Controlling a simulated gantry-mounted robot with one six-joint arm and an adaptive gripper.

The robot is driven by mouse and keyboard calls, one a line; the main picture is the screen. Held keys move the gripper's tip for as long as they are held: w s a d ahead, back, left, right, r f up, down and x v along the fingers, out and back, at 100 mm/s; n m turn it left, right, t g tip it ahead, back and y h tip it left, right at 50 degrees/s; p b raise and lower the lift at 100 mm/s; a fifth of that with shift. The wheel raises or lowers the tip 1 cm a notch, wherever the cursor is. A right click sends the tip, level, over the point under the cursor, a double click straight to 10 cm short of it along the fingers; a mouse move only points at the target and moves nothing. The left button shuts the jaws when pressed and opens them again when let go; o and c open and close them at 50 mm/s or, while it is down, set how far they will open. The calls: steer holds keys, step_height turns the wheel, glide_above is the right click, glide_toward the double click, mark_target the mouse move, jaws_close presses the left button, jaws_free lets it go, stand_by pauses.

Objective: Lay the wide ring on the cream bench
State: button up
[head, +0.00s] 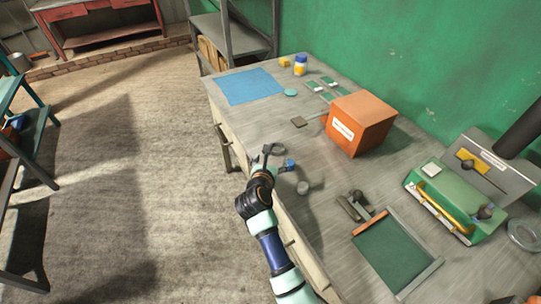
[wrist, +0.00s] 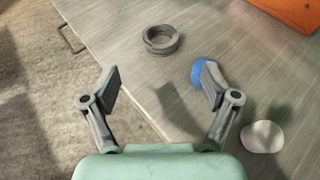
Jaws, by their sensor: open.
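A short, thick grey ring (wrist: 161,40) lies flat on the worn bench top, ahead of my gripper in the wrist view. In the head view the ring (head: 279,149) shows just beyond the fingers, near the bench's front edge. My gripper (wrist: 158,90) is open and empty, its fingers spread wide over the edge and short of the ring. It also shows in the head view (head: 275,162). The bench (head: 335,187) has a greyish top and cream front. A larger, thinner ring-like thing (head: 510,234) lies at its far right; I cannot tell which ring is the wide one.
A blue object (wrist: 203,72) sits partly behind the right finger, with a pale disc (wrist: 262,137) nearby. An orange box (head: 360,125), a green tray (head: 393,252) and a green machine (head: 450,205) stand on the bench. A blue mat (head: 249,86) lies at its far end.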

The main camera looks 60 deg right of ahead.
steer(key=shift+s+a+r, duration=0.15)
steer(key=shift+a+r, duration=0.05)
steer(key=shift+a, duration=0.2)
